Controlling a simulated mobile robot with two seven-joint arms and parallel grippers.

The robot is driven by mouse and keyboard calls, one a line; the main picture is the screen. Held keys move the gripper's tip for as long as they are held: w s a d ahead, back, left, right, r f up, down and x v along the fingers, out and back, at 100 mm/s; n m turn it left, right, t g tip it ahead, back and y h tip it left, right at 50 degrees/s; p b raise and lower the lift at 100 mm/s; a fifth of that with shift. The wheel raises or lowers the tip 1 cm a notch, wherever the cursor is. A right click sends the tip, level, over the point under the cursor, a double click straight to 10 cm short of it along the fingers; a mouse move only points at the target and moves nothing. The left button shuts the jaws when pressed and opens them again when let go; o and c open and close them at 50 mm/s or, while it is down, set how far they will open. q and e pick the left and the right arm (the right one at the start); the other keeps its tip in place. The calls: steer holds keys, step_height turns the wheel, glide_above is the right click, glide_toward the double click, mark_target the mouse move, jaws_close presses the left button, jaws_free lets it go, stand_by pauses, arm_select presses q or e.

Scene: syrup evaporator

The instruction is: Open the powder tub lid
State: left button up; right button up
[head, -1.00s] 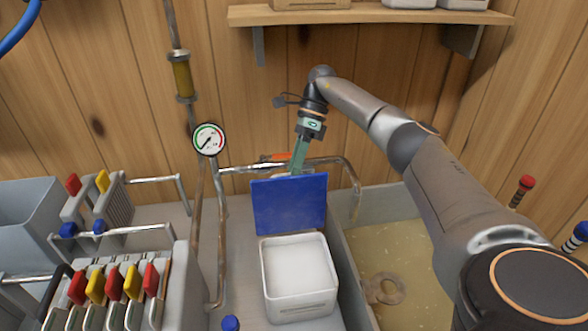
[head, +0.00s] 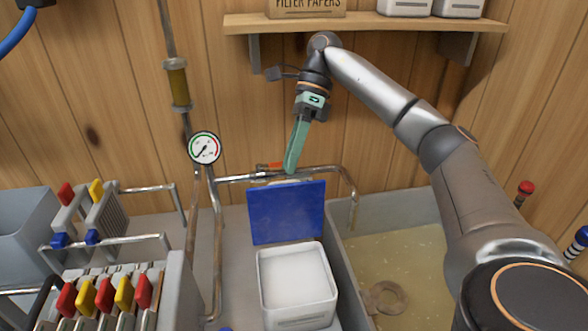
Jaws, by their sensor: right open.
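The powder tub (head: 297,309) is a white square tub with white powder (head: 294,275) inside, low in the middle of the head view. Its blue lid (head: 287,213) stands upright at the tub's back edge, so the tub is open on top. My right gripper (head: 291,170) is above and behind the lid's top edge, with its green fingers pointing down. It is open and seems to hold nothing. I cannot tell whether a fingertip touches the lid.
A pipe (head: 330,170) with an orange-handled valve runs close behind the lid. A gauge (head: 204,148) is on the left, above levers with red and yellow handles (head: 104,297). A basin of amber liquid (head: 405,268) is on the right. A shelf (head: 370,24) hangs above.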

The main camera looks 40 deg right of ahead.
steer(key=s+a+r+b, duration=0.1)
steer(key=s+a+r, duration=0.2)
steer(key=s+a, duration=0.2)
steer(key=shift+s+r+b, duration=0.2)
steer(key=shift+s+b, duration=0.1)
steer(key=shift+s, duration=0.3)
